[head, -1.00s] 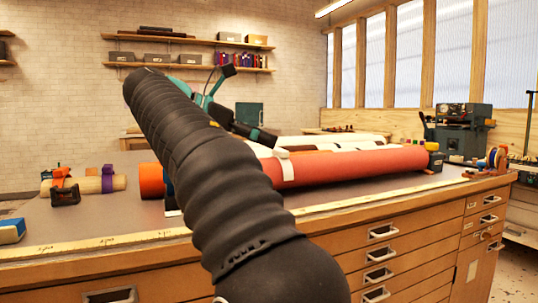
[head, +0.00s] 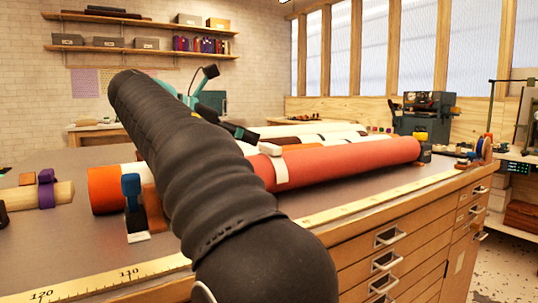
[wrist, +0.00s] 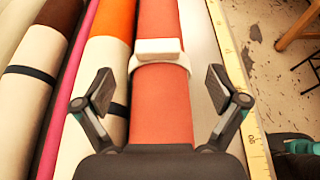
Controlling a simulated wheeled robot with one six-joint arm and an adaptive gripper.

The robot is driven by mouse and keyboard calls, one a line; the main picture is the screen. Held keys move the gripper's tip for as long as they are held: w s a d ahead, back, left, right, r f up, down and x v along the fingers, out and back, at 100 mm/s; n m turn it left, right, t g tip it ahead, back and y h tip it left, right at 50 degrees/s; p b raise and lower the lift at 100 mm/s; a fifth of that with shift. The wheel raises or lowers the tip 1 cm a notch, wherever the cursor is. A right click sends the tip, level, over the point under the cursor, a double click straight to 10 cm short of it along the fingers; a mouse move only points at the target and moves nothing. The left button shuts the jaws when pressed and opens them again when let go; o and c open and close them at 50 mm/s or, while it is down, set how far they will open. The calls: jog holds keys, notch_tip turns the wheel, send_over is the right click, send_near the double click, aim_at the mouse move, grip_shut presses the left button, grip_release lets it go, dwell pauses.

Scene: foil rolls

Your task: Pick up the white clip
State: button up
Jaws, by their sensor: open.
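The white clip (head: 276,162) sits around the red roll (head: 340,159) on the worktop, with its block on top. In the wrist view the white clip (wrist: 159,50) lies ahead of my gripper (wrist: 160,88), between the lines of its two fingers. My gripper is open and empty, its fingers spread on either side of the red roll (wrist: 163,105). In the head view my black arm crosses the middle, and my gripper (head: 240,132) shows only in part behind it, so its fingertips are hard to make out there.
More rolls (wrist: 30,88) lie alongside, left of the red one in the wrist view. A blue clip (head: 131,188) stands at the near end. A yellow ruler (head: 345,211) runs along the bench's front edge. A dark machine (head: 428,114) stands at the back right.

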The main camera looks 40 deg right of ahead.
aim_at(267, 145)
jog(key=shift+b+x, duration=0.4)
jog(key=shift+x, duration=3.1)
jog(key=shift+w+a+f, duration=0.1)
jog(key=shift+w, duration=0.05)
jog(key=c, duration=1.2)
